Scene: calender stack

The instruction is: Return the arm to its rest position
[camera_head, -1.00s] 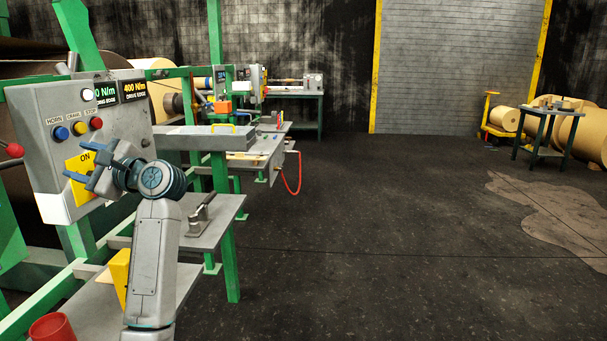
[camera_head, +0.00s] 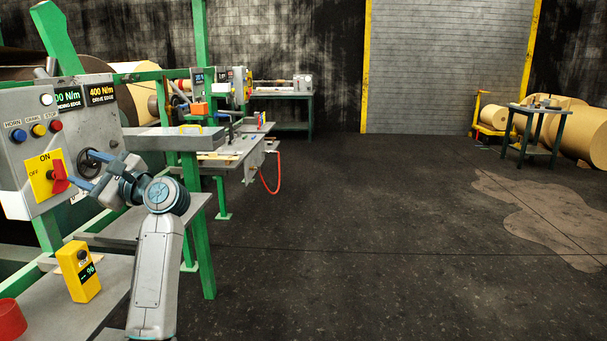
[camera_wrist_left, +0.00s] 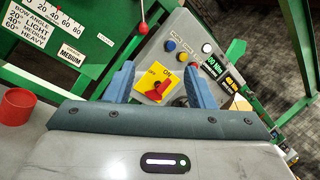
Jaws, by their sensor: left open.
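My left gripper (camera_head: 84,176) is open and empty in the head view, just in front of the grey control panel (camera_head: 20,112). The red rotary switch (camera_head: 59,176) on its yellow ON/OFF plate (camera_head: 40,172) shows just left of the fingers. In the left wrist view my two blue fingertips (camera_wrist_left: 160,84) stand apart, with the yellow plate (camera_wrist_left: 152,80) and red switch (camera_wrist_left: 164,87) between them in the picture. I cannot tell how far the fingers are from the panel. My right gripper is in neither view.
A yellow handheld meter (camera_head: 82,274) and a red cup (camera_head: 10,320) stand on the low grey shelf (camera_head: 62,309). Green posts (camera_head: 203,230) and grey benches (camera_head: 228,160) lie beyond the arm.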

